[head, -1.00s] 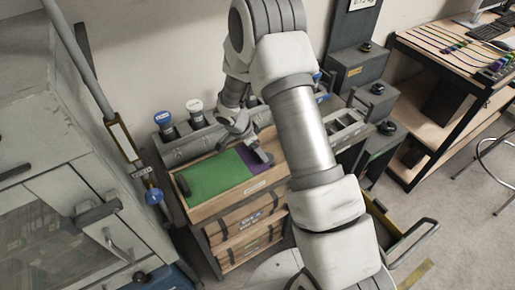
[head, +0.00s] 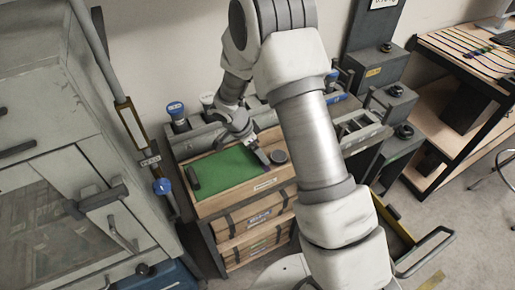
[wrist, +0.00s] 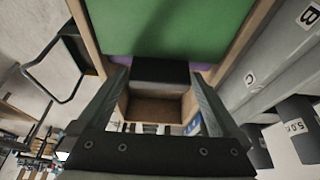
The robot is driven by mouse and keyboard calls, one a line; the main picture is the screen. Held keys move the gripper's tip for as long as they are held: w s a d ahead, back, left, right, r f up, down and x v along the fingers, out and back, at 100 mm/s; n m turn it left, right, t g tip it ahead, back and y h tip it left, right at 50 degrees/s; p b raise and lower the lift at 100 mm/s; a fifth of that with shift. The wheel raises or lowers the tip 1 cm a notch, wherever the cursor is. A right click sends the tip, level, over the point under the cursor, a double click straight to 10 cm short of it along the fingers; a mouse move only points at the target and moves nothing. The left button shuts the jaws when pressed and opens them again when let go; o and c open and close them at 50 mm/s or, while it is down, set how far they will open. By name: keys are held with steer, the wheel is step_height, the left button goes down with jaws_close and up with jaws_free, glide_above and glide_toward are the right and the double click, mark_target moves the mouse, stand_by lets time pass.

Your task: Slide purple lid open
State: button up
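The wooden box (head: 240,199) has a large green lid (head: 223,173) with a dark handle at its left end. The purple lid (wrist: 118,60) shows only as a narrow strip beside the green panel in the wrist view; I cannot make it out in the head view now. Its black handle (wrist: 160,72) lies between the fingers of my gripper (wrist: 158,78), which appear to press on both its sides. In the head view my gripper (head: 258,152) is at the right end of the green lid. A brown open compartment (wrist: 155,108) shows beside the handle.
A grey rack with blue-capped (head: 176,110) and other bottles stands behind the box. A grey cabinet (head: 50,130) stands at left, and grey bins (head: 375,70) stand at right.

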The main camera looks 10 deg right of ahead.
steer(key=v, duration=1.7)
steer(key=shift+a+r+b, duration=0.15)
steer(key=shift+r+b, duration=0.05)
steer(key=shift+b, duration=0.2)
steer(key=s+d+r+n+t+y, duration=0.1)
steer(key=s+d+r+n, duration=0.2)
steer(key=s, duration=0.4)
steer(key=s+d+r+n+t+y, duration=0.1)
steer(key=s+d+r+n, duration=0.3)
steer(key=s+r+n, duration=0.2)
steer(key=s+d+r+n+t+y, duration=0.2)
steer(key=s+r+n, duration=0.3)
steer(key=s, duration=0.5)
steer(key=shift+s+d+r, duration=0.2)
steer(key=shift+s+d, duration=0.05)
steer(key=shift+d, duration=0.55)
